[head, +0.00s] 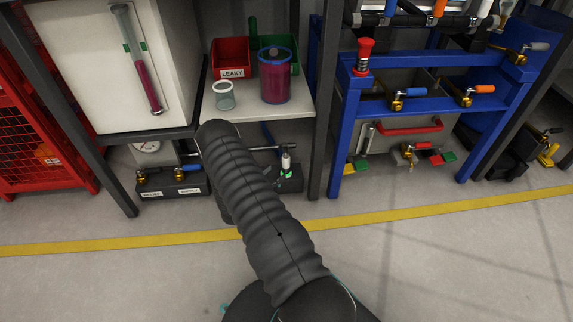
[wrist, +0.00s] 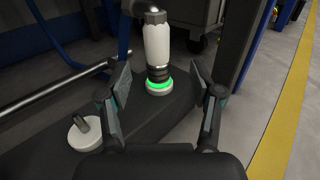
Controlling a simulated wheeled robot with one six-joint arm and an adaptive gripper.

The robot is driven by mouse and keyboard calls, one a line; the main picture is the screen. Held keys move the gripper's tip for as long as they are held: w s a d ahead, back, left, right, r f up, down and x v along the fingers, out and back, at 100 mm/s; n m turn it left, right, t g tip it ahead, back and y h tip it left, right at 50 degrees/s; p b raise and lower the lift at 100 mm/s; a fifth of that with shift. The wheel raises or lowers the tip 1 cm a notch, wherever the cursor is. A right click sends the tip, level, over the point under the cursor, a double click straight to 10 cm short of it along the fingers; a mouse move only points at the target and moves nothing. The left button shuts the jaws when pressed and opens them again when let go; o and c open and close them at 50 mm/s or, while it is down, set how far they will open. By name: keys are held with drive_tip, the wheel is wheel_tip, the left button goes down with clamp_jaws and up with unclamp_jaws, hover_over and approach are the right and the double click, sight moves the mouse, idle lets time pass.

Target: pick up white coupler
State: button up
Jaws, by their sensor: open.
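The white coupler (wrist: 157,45) stands upright in the wrist view, a white cylinder with a black ribbed lower part and a glowing green ring at its base. It also shows small in the head view (head: 286,164), on a dark block below the shelf. My gripper (wrist: 160,85) is open, with one finger on each side of the picture and the coupler beyond and between them. Nothing is between the fingers.
A white disc with a grey stem (wrist: 85,133) sits on the dark block left of the coupler. A metal rod (wrist: 62,85) runs at the left. A dark post (head: 323,110) stands right of the coupler. The shelf (head: 257,112) is above, with a jar and bins.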

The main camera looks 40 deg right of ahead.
sight(284, 163)
drive_tip(key=shift+w+r+x, duration=0.1)
drive_tip(key=shift+r+x, duration=0.05)
drive_tip(key=shift+x, duration=1.95)
drive_tip(key=shift+w+r+x, duration=0.15)
drive_tip(key=shift+r+x, duration=0.05)
drive_tip(key=shift+x, duration=1.85)
clamp_jaws()
